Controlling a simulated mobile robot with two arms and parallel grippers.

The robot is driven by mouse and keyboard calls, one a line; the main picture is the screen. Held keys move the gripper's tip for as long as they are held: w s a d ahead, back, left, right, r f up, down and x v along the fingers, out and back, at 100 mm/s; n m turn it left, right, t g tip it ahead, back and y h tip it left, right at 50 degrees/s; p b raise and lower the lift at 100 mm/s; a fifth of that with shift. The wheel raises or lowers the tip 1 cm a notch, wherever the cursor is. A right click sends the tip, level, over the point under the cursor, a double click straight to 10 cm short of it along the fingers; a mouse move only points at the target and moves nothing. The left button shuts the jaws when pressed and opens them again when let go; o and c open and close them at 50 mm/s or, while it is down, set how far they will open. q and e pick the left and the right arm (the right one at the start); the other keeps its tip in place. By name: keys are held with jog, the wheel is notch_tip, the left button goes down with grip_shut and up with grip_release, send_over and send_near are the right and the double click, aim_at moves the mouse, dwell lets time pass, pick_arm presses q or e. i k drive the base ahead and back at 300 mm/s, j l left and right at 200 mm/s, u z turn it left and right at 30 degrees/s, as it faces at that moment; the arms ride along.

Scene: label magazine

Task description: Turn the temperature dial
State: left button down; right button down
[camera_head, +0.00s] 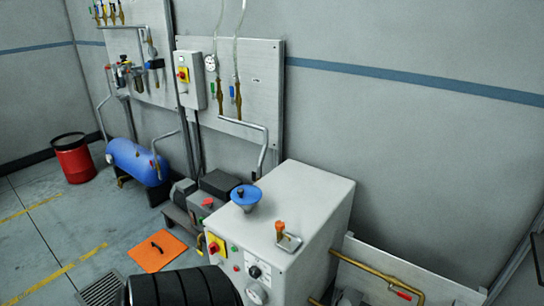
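A small black knob on a white plate (254,271), likely the temperature dial, is on the front face of the light grey machine cabinet (314,191). Its markings are too small to read. A round gauge-like disc (256,292) sits just below it. A yellow and red switch (214,245) and small green and red buttons are to its left on the same face. Neither of my grippers is in view.
A blue funnel (246,197) and an orange-capped fitting (281,229) stand on the cabinet top. A black ribbed object (185,288) is at the bottom edge, left of the cabinet front. Brass piping (385,275) is at right. Open floor lies left, around an orange plate (158,251).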

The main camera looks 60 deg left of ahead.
aim_at(254, 271)
jog(key=k+j+u, duration=0.1)
jog(key=u, duration=1.8)
